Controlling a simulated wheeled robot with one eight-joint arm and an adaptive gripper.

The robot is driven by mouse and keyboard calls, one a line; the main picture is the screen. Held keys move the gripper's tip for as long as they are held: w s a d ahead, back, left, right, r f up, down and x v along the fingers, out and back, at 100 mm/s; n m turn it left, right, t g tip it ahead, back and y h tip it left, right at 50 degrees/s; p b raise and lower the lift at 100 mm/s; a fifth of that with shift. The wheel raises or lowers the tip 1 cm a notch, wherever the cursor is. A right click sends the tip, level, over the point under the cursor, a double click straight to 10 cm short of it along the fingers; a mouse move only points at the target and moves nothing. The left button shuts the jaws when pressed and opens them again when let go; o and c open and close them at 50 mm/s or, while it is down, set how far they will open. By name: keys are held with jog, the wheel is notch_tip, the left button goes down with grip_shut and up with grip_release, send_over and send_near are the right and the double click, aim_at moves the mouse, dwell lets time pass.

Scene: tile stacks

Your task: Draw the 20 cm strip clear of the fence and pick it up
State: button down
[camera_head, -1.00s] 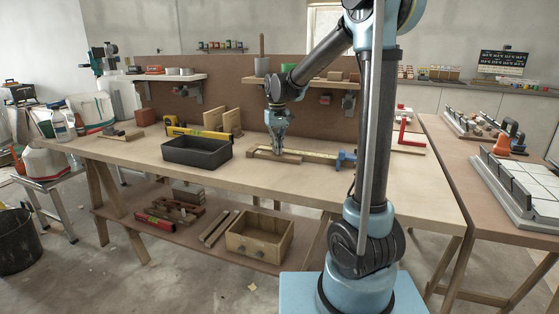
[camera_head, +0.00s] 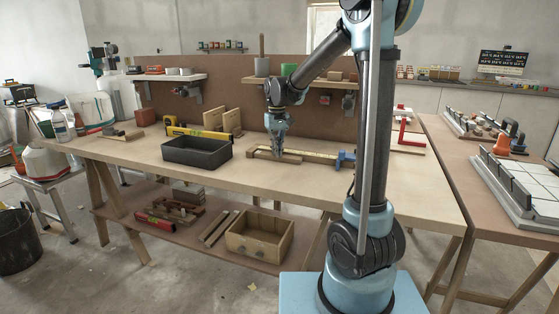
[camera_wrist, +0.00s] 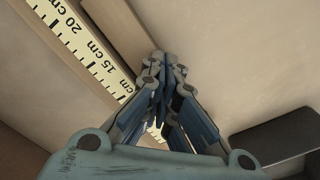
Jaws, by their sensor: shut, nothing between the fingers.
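The wooden strip (camera_head: 288,157) lies on the bench along the near side of a measuring jig. In the wrist view, a plain wooden piece that appears to be the strip (camera_wrist: 122,28) runs beside the scale (camera_wrist: 88,45), which is marked 15 and 20 cm. The jig's fence is hard to tell apart from its base. My gripper (camera_head: 277,154) points down at the strip; its fingertips (camera_wrist: 162,62) are together, empty, over or against the strip's end. The fingers hide that end, so contact is unclear.
A black tray (camera_head: 197,164) stands left of the jig, its edge also at lower right in the wrist view (camera_wrist: 275,130). The bench front (camera_head: 240,177) is clear. A red square (camera_head: 404,133) stands farther right.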

jog(key=shift+s+a, duration=0.3)
jog(key=shift+s, duration=0.5)
jog(key=shift+s+a, duration=0.3)
jog(key=shift+s, duration=0.45)
jog(key=shift+s+a, duration=0.3)
jog(key=shift+s, duration=0.5)
jog(key=shift+r, duration=3)
